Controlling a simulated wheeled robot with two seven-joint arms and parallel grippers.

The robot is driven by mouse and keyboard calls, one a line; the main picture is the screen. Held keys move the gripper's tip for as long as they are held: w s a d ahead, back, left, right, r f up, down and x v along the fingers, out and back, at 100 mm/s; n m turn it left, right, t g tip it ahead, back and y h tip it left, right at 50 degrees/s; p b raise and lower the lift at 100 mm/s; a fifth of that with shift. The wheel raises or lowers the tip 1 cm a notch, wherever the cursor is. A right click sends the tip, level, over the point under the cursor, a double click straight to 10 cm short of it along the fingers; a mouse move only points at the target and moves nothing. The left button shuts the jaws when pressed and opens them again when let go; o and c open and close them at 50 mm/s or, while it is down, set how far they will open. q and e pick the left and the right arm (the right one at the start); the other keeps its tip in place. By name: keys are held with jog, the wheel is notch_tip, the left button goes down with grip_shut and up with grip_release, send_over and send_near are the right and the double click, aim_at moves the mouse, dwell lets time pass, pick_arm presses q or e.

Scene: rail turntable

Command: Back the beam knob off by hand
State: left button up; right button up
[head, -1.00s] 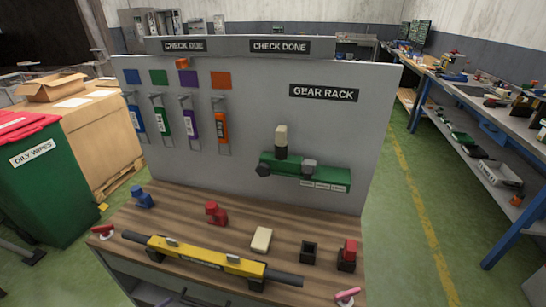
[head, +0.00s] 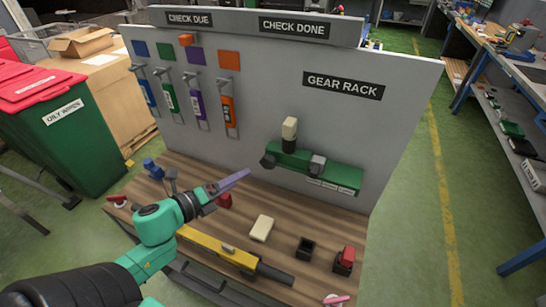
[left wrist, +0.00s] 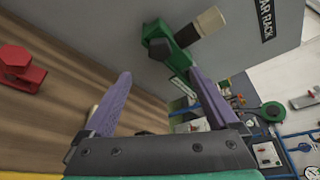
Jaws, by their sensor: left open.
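A green fixture (head: 328,172) is mounted on the grey board below the GEAR RACK label. A dark knob (head: 267,161) sits at its left end, and a cream-tipped black post (head: 289,133) rises from it. In the left wrist view the fixture (left wrist: 158,30) and the dark knob (left wrist: 160,49) show beyond the fingers. My left gripper (head: 211,174) is open and empty above the bench, lower left of the knob and apart from it. Its purple fingers (left wrist: 160,80) are spread in the left wrist view. My right gripper is not in view.
A yellow beam (head: 218,252) with a dark bar lies along the bench front, partly behind my arm. A red block (head: 224,200), a cream block (head: 262,228), a black holder (head: 305,248) and a red-black piece (head: 345,260) stand on the bench (head: 285,208). Coloured tools hang at the left.

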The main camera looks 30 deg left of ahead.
aim_at(265, 164)
pick_arm(q)
jog(key=p+x, duration=0.1)
jog(key=x, duration=0.9)
jog(key=shift+w+a+p, duration=0.1)
jog(key=shift+w+p, duration=0.2)
jog(key=shift+w, duration=0.35)
jog(key=shift+w+d+f, duration=0.15)
jog(key=shift+w+d, duration=0.05)
jog(key=c, duration=1.3)
jog(key=shift+c, duration=0.2)
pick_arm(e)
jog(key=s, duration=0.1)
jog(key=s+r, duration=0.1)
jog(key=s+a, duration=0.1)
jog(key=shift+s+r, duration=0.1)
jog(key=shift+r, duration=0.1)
pick_arm(q)
jog(key=shift+f, duration=0.1)
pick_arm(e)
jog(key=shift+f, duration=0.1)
